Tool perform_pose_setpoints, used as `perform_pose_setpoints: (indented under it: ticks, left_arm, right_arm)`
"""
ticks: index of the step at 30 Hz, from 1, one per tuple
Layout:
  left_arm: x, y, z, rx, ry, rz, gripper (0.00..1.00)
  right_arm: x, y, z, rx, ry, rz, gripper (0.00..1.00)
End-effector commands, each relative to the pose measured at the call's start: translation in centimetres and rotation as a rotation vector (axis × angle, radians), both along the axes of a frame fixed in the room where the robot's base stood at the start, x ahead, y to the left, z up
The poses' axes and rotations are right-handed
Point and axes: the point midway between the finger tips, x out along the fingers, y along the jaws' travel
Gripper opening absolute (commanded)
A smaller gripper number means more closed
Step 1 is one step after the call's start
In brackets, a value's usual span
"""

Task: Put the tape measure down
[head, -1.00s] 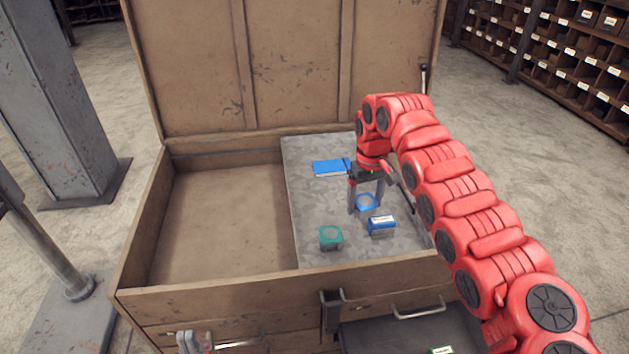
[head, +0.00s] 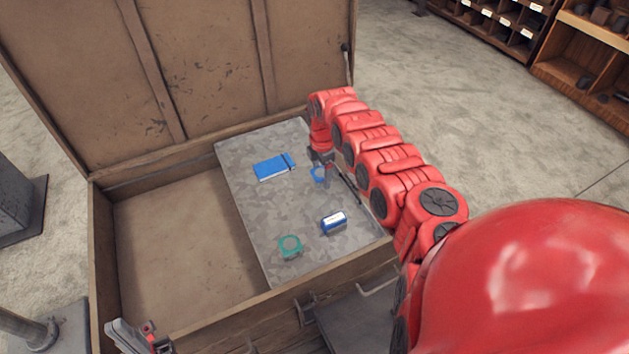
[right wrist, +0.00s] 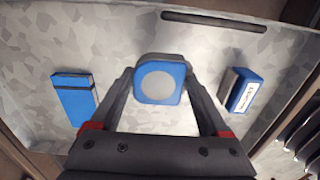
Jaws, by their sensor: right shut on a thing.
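The blue tape measure (head: 319,174), with a round grey face, is between the fingers of my right gripper (head: 322,164), over the far right part of the grey tray surface (head: 250,205). In the right wrist view the blue tape measure (right wrist: 160,82) sits between the two fingertips of the right gripper (right wrist: 160,90), which is shut on it. I cannot tell whether it touches the surface. My left gripper (head: 140,338) shows at the lower left, outside the chest's front; its jaws are unclear.
A blue notebook (head: 273,167), a blue-and-white box (head: 334,222) and a green tape measure-like case (head: 290,245) lie on the tray.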

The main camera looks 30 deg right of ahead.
Motion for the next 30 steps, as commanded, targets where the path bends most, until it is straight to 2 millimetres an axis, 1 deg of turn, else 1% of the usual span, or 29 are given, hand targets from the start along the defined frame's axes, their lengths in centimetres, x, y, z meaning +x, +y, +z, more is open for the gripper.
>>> perform_pose_setpoints:
  ticks: [5, 7, 10, 12, 19, 23, 24, 26, 27, 30]
  left_arm:
    - [0.0, 0.0, -0.2, 0.000, 0.000, 0.000, 0.00]
    - [0.0, 0.0, -0.8, 0.000, 0.000, 0.000, 0.00]
    - [0.0, 0.0, -1.0, 0.000, 0.000, 0.000, 0.00]
    - [0.0, 0.0, -1.1, 0.000, 0.000, 0.000, 0.00]
    - [0.0, 0.0, -1.0, 0.000, -0.001, 0.000, 0.00]
    - [0.0, 0.0, -1.4, 0.000, 0.000, 0.000, 0.00]
    - [0.0, 0.0, -1.2, 0.000, 0.000, 0.000, 0.00]
    - [0.0, 0.0, -1.2, 0.000, 0.000, 0.000, 0.00]
    - [0.0, 0.0, -1.2, 0.000, 0.000, 0.000, 0.00]
    - [0.0, 0.0, -1.2, 0.000, 0.000, 0.000, 0.00]
  right_arm:
    - [0.1, 0.1, -2.2, 0.000, -0.001, 0.000, 0.07]
    - [0.1, 0.2, -3.5, 0.000, -0.001, 0.001, 0.07]
    - [0.0, 0.1, -4.5, -0.001, 0.000, 0.000, 0.07]
    - [0.0, 0.0, -4.8, -0.002, 0.000, -0.001, 0.07]
    - [0.1, 0.0, -4.7, -0.002, -0.002, -0.001, 0.07]
    - [0.1, 0.0, -5.1, -0.002, -0.002, -0.001, 0.07]
    - [0.1, 0.0, -4.9, -0.001, -0.002, -0.001, 0.87]
    - [0.1, 0.0, -4.9, -0.001, -0.002, -0.001, 0.97]
    - [0.1, 0.0, -4.9, -0.001, -0.002, -0.001, 1.00]
    - [0.1, 0.0, -4.9, -0.001, -0.002, -0.001, 1.00]
